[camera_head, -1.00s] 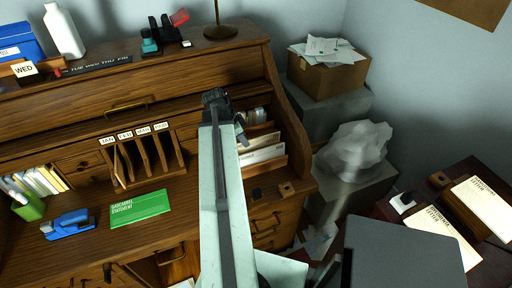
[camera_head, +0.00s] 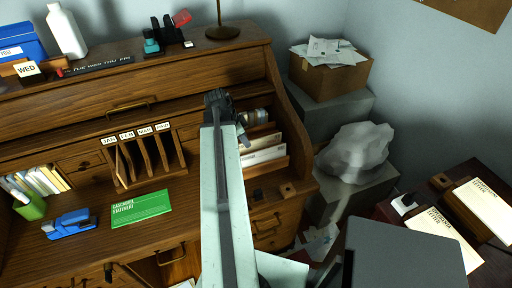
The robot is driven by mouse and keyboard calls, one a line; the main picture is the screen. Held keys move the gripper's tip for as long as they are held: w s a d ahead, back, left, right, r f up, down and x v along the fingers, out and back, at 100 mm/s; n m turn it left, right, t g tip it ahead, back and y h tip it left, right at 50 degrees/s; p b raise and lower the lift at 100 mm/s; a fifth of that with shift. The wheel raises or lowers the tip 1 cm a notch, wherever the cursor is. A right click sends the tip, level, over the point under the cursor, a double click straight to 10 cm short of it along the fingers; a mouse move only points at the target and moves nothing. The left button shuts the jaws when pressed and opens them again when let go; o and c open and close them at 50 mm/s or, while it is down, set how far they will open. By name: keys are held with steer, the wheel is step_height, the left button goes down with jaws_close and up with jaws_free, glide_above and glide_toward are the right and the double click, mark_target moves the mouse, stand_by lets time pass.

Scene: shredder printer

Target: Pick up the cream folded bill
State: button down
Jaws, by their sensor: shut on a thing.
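My gripper (camera_head: 241,132) is at the right-hand part of the desk, beside the slot of pale papers. It is small and dark in this view, and my pale arm runs up to it from the bottom edge. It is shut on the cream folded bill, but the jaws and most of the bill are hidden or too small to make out. Cream and white folded papers (camera_head: 264,155) lie in the slot just right of my gripper. I cannot tell how the held bill sits against them.
The wooden desk has a card sorter (camera_head: 147,160) left of my arm. A green statement (camera_head: 141,208) and a blue stapler (camera_head: 70,224) lie on the desktop. The desk's curved side wall (camera_head: 291,130) stands right of the slot. A paper-filled box (camera_head: 330,75) is beyond it.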

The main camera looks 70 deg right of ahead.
step_height(320, 180, up, 17)
steer(key=p, duration=1.7)
